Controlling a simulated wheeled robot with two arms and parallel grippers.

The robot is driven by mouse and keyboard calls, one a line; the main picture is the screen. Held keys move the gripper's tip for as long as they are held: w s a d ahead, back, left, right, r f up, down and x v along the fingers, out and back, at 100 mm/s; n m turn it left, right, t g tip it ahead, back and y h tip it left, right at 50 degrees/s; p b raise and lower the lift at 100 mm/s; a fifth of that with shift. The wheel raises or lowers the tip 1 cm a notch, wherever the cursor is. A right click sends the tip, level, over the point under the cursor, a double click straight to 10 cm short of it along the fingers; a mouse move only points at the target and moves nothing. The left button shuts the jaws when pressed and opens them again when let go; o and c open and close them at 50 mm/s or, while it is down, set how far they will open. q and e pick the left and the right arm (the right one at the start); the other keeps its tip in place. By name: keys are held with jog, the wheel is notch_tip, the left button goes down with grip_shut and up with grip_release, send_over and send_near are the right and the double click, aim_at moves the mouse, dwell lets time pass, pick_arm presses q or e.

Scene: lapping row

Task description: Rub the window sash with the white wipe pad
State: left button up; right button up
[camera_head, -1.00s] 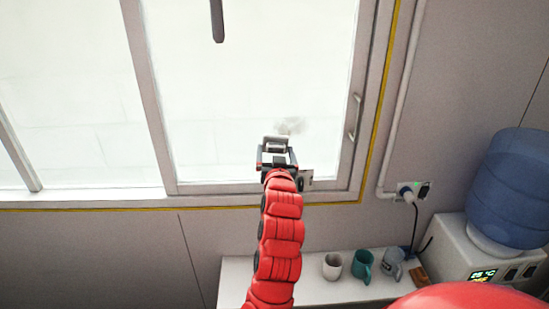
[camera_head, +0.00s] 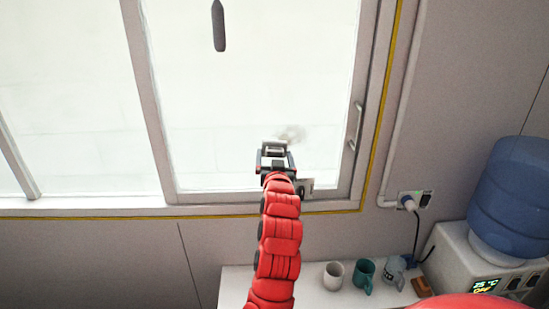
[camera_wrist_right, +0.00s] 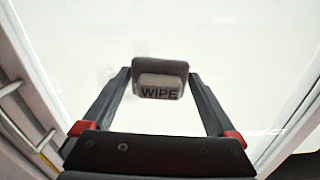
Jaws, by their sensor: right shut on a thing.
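My right gripper (camera_head: 275,148) is in front of the lower part of the window sash (camera_head: 152,100), whose pane is bright white. The pad also shows small at the gripper's tip in the head view (camera_head: 274,146). A grey smudge (camera_head: 291,132) is on the pane just up and right of the gripper. I cannot tell whether the pad touches the glass. My left gripper is not in view.
A metal handle (camera_head: 356,127) stands on the sash's right side. Below right, a shelf (camera_head: 300,294) holds a white mug (camera_head: 333,276), a teal mug (camera_head: 364,274) and a grey-blue mug (camera_head: 394,270). A water dispenser with a blue bottle (camera_head: 515,205) and a socket (camera_head: 414,200) are at right.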

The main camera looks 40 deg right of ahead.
jog(key=shift+w+d, duration=0.1)
jog(key=shift+w, duration=0.1)
jog(key=shift+w+f, duration=0.1)
jog(key=shift+w, duration=0.1)
jog(key=shift+d, duration=0.1)
jog(key=shift+w+d+b, duration=0.3)
jog(key=shift+w+b, duration=0.15)
jog(key=shift+b, duration=0.15)
